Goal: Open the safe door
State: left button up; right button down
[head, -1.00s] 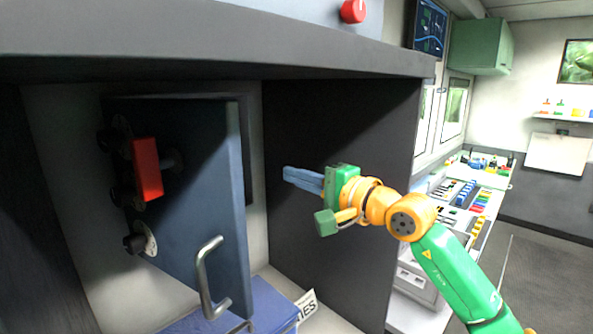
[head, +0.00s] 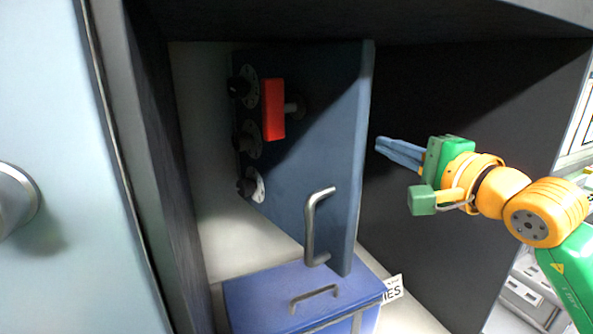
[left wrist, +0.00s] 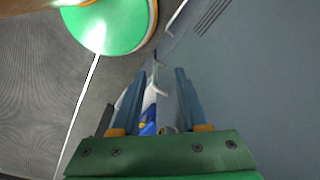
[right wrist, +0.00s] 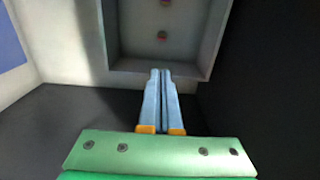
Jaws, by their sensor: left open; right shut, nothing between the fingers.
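The blue safe door (head: 300,160) stands swung out from the back of a dark cabinet recess. It carries a red lever (head: 274,109), several black dials and a silver pull handle (head: 316,226). My right gripper (head: 380,144) is shut and empty, just right of the door's free edge; I cannot tell whether it touches. In the right wrist view its fingers (right wrist: 162,72) point toward an open grey box-like recess (right wrist: 205,62), likely the safe's inside. My left gripper (left wrist: 155,78) is open in the left wrist view, beside a grey-blue panel. It is outside the head view.
A blue lidded box (head: 260,295) with a handle sits below the door, with a lettered card (head: 391,288) beside it. Dark cabinet walls (head: 440,100) close in on both sides. A pale cabinet front (head: 60,120) with a round knob stands at left.

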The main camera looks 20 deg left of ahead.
aim_at(318, 160)
jog(key=shift+s+a+r+b, duration=0.1)
jog(key=shift+s+a+b, duration=0.95)
jog(key=shift+s+a, duration=0.55)
jog(key=shift+s+a+f+b, duration=0.1)
jog(key=shift+s+a+b, duration=1.1)
jog(key=shift+a, duration=0.55)
jog(key=shift+s+a+r+b, duration=0.1)
jog(key=shift+s+a+b, duration=0.8)
jog(key=shift+s+a, duration=0.75)
jog(key=shift+s+a+r+b, duration=0.1)
jog(key=shift+s+a+b, duration=0.2)
jog(key=shift+s+a, duration=0.75)
jog(key=w+d, duration=0.4)
jog(key=shift+w+p, duration=0.3)
jog(key=shift+p, duration=0.05)
